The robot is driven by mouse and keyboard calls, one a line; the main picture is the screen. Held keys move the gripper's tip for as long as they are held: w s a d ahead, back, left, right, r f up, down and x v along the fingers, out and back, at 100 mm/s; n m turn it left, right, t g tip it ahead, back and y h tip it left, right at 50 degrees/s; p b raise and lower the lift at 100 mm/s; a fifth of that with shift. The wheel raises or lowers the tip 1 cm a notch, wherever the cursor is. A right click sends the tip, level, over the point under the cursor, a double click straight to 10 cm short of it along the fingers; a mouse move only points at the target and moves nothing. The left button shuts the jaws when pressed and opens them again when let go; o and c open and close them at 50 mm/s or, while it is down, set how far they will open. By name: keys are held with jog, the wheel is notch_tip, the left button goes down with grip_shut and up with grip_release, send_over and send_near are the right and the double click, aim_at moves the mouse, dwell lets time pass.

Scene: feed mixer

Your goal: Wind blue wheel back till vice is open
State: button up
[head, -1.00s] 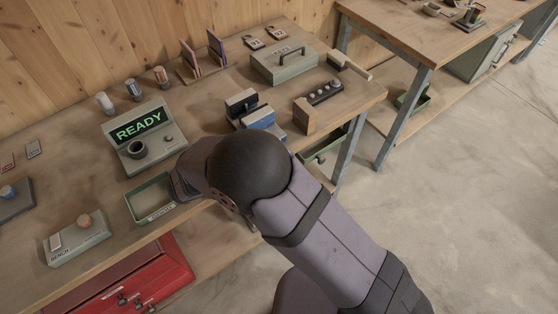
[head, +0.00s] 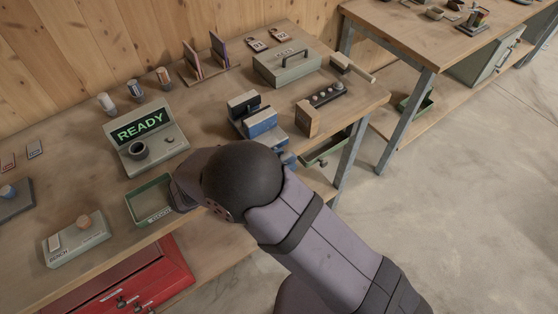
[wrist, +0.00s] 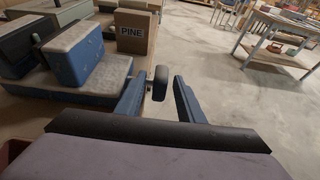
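The vice (head: 260,123) stands on the bench near its front edge, with a blue front block and a grey-topped rear jaw. In the wrist view the vice (wrist: 78,55) fills the left side, with a gap between its two blocks. My gripper (wrist: 158,90) is open, one finger on each side of the wheel. I cannot tell whether either finger touches it. In the head view my arm hides the fingers.
A wooden block marked PINE (wrist: 134,32) stands close beyond the vice. A green tray (head: 150,202) and a READY display unit (head: 145,135) are left of my arm. Open floor lies right of the bench.

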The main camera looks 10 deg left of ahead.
jog(key=b+v, duration=0.2)
jog(key=v, duration=0.5)
dwell(0.3)
jog(key=shift+s+a, duration=0.1)
notch_tip(320, 180, up, 5)
jog(key=d+h+p, duration=0.1)
jog(key=d+p, duration=0.2)
jog(key=p, duration=0.7)
jog(key=shift+y, duration=0.7)
jog(key=shift+w+d+f+p, duration=0.4)
jog(key=shift+w+f+p, duration=0.2)
jog(key=shift+w+f, duration=0.35)
jog(key=shift+w+d+f+p, duration=0.4)
jog(key=shift+w+f+p, duration=0.25)
jog(key=shift+f, duration=0.5)
jog(key=shift+w+d+f+p, duration=0.4)
jog(key=shift+w+f+p, duration=0.1)
jog(key=shift+w+f, duration=0.55)
jog(key=shift+x, duration=0.9)
jog(key=shift+f, duration=0.2)
